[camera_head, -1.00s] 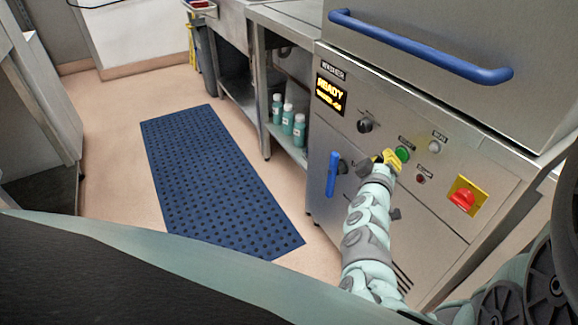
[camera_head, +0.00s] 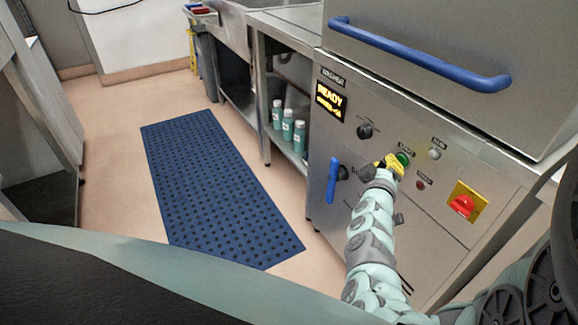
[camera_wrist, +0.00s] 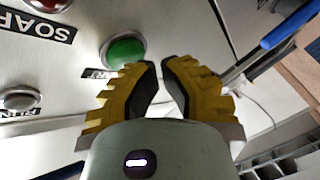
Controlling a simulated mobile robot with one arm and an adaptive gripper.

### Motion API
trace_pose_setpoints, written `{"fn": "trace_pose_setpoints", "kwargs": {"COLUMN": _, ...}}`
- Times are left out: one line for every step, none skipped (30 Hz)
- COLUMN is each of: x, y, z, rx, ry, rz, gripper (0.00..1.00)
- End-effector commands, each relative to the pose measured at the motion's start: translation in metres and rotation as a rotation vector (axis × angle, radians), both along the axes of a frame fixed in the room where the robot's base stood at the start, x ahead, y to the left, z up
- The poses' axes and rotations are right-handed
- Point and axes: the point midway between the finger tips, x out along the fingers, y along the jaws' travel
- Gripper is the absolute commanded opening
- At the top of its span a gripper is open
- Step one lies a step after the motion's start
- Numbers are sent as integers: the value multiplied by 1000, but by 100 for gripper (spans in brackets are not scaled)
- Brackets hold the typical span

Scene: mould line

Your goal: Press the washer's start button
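The washer's front panel (camera_head: 371,158) is on the right, with its display (camera_head: 329,97) lit and reading READY. The green start button (camera_head: 403,159) is on this panel. It also shows in the wrist view as a round green cap (camera_wrist: 125,52) in a metal ring, with a partly hidden label beside it. My gripper (camera_head: 390,163) has yellow fingers and is just left of the button, close to the panel. In the wrist view, the fingertips (camera_wrist: 160,64) nearly meet, empty, beside the button. I cannot tell whether they touch the panel.
Nearby are a black knob (camera_head: 365,130), a white lamp (camera_head: 435,154), a red lamp (camera_head: 421,184), a red switch on yellow (camera_head: 462,206) and a blue handle (camera_head: 333,180). A blue bar handle (camera_head: 420,52) juts out above. A blue mat (camera_head: 215,185) covers open floor.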

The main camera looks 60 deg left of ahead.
Motion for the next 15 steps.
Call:
{"fn": "trace_pose_setpoints", "kwargs": {"x": 1, "y": 0, "z": 0, "rx": 0, "ry": 0, "rz": -1, "gripper": 0}}
{"fn": "trace_pose_setpoints", "kwargs": {"x": 1, "y": 0, "z": 0, "rx": 0, "ry": 0, "rz": -1, "gripper": 0}}
{"fn": "trace_pose_setpoints", "kwargs": {"x": 2, "y": 0, "z": 0, "rx": 0, "ry": 0, "rz": -1, "gripper": 0}}
{"fn": "trace_pose_setpoints", "kwargs": {"x": 2, "y": 0, "z": 0, "rx": 0, "ry": 0, "rz": -1, "gripper": 0}}
{"fn": "trace_pose_setpoints", "kwargs": {"x": 2, "y": 0, "z": 0, "rx": 0, "ry": 0, "rz": -1, "gripper": 0}}
{"fn": "trace_pose_setpoints", "kwargs": {"x": 3, "y": -1, "z": 0, "rx": 0, "ry": 0, "rz": -1, "gripper": 0}}
{"fn": "trace_pose_setpoints", "kwargs": {"x": 3, "y": -1, "z": 0, "rx": 0, "ry": 0, "rz": -1, "gripper": 0}}
{"fn": "trace_pose_setpoints", "kwargs": {"x": 3, "y": -1, "z": 0, "rx": 0, "ry": 0, "rz": -1, "gripper": 0}}
{"fn": "trace_pose_setpoints", "kwargs": {"x": 4, "y": -1, "z": 0, "rx": 0, "ry": 0, "rz": -1, "gripper": 0}}
{"fn": "trace_pose_setpoints", "kwargs": {"x": 4, "y": -1, "z": 0, "rx": 0, "ry": 0, "rz": -1, "gripper": 0}}
{"fn": "trace_pose_setpoints", "kwargs": {"x": 5, "y": -1, "z": 0, "rx": 0, "ry": 0, "rz": -1, "gripper": 0}}
{"fn": "trace_pose_setpoints", "kwargs": {"x": 5, "y": -1, "z": 0, "rx": 0, "ry": 0, "rz": -1, "gripper": 0}}
{"fn": "trace_pose_setpoints", "kwargs": {"x": 5, "y": -1, "z": 0, "rx": 0, "ry": 0, "rz": -1, "gripper": 0}}
{"fn": "trace_pose_setpoints", "kwargs": {"x": 6, "y": -1, "z": 0, "rx": 0, "ry": 0, "rz": -1, "gripper": 0}}
{"fn": "trace_pose_setpoints", "kwargs": {"x": 6, "y": -1, "z": 0, "rx": 0, "ry": 0, "rz": -1, "gripper": 0}}
